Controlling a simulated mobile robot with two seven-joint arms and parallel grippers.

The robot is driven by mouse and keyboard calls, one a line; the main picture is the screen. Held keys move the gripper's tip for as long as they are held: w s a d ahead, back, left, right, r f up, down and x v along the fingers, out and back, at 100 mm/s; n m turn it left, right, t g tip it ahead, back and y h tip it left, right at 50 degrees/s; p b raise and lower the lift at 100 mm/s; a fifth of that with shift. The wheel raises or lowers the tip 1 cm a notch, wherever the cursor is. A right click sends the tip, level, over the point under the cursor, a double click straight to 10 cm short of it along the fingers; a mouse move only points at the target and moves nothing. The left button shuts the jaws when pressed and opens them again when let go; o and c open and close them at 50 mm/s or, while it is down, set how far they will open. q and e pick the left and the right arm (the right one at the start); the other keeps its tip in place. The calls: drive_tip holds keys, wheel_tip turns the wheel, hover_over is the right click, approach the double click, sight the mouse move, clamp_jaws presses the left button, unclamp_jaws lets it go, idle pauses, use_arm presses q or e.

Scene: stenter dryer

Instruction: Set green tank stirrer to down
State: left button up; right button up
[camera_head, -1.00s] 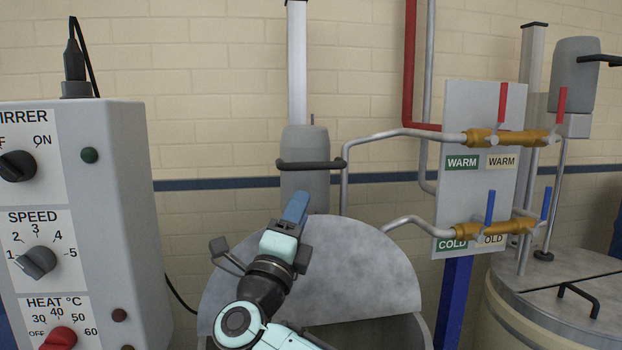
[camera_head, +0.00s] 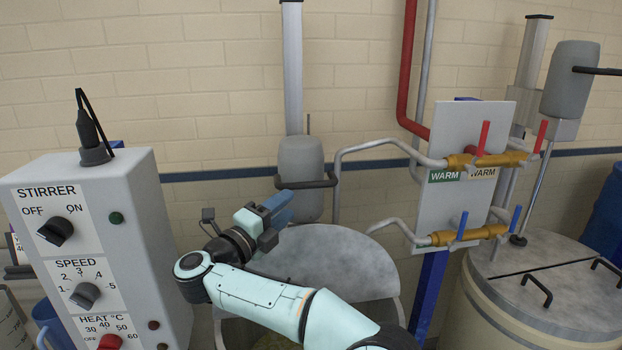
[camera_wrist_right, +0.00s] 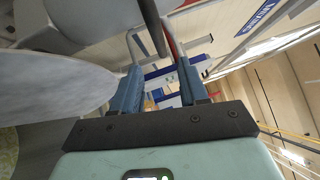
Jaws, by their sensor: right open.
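The tank stirrer is a grey rounded motor housing (camera_head: 302,160) with a black bar handle (camera_head: 318,184) across its front, on a pale upright post (camera_head: 293,70). It stands behind the open tank (camera_head: 340,260) with a raised half lid. My right gripper (camera_head: 283,206) is just below and left of the handle in the head view. In the right wrist view its blue fingers (camera_wrist_right: 158,85) are apart, and a dark bar (camera_wrist_right: 152,25) shows ahead, at or near the gap. I cannot tell whether they touch. My left gripper is out of view.
A control box (camera_head: 130,220) with stirrer, speed and heat knobs stands at left. A valve panel (camera_head: 450,190) with pipes is right of the stirrer. A second, covered tank (camera_head: 540,295) with its own raised stirrer (camera_head: 568,80) stands at far right.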

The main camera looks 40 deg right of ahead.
sight(306, 187)
drive_tip(key=p+x, duration=0.2)
drive_tip(key=x, duration=0.7)
drive_tip(key=shift+w+d+r, duration=0.15)
drive_tip(key=shift+w, duration=0.05)
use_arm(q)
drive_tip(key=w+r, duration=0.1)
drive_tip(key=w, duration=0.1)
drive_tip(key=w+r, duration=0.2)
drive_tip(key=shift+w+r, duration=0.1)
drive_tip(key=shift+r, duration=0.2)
use_arm(e)
drive_tip(key=shift+w+d, duration=0.15)
drive_tip(key=shift+d, duration=0.2)
